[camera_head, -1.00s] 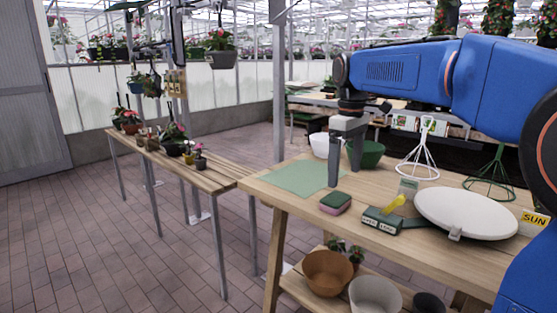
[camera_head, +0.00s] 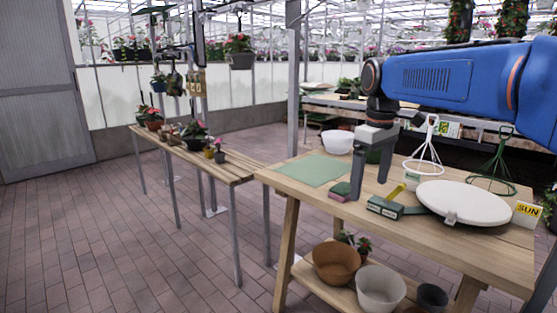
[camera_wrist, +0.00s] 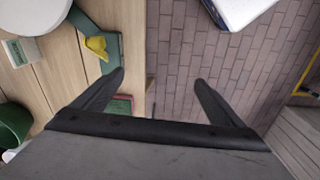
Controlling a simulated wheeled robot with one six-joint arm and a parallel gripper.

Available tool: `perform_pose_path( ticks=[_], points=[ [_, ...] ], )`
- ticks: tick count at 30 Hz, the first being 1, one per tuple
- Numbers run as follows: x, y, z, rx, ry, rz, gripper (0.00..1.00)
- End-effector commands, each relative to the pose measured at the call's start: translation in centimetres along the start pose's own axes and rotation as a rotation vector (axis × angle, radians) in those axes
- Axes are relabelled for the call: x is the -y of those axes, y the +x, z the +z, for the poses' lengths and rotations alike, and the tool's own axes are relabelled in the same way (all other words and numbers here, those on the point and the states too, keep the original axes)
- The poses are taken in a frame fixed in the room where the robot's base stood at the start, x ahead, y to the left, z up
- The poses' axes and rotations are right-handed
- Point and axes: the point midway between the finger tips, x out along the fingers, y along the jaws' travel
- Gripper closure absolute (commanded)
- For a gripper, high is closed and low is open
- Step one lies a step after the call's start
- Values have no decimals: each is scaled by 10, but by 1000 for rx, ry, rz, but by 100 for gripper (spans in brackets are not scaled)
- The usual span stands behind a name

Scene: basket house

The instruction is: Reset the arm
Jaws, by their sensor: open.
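My gripper (camera_head: 368,170) is open and empty. In the head view it hangs fingers-down over the wooden workbench (camera_head: 300,203), between the green mat and the green box. My blue arm reaches in from the right. In the wrist view both dark fingers of my gripper (camera_wrist: 158,82) are spread apart, with brick floor and the bench edge behind them.
A green mat (camera_head: 313,170), a white bowl (camera_head: 337,141), a white round plate (camera_head: 463,203), wire hanging frames (camera_head: 425,150) and a SUN sign (camera_head: 527,213) are on the bench. Pots (camera_head: 381,289) stand on its lower shelf. A slatted table (camera_head: 226,171) with potted plants is left. Brick floor lies open.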

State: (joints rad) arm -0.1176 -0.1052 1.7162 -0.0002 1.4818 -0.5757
Motion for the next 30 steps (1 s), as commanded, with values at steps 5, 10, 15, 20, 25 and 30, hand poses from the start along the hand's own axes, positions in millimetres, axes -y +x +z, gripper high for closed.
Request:
perform_pose_path(
  ticks=[5, 10, 15, 20, 25, 30],
  points=[
    [11, 6, 26, -28, 61, 18, 8],
    [28, 20, 64, -72, 153, 43, 8],
    [49, 41, 106, -123, 262, 69, 8],
    [68, 66, 143, -175, 365, 90, 8],
    [90, 98, 181, -232, 471, 108, 8],
    [110, 133, 215, -288, 574, 122, 8]
  ],
)
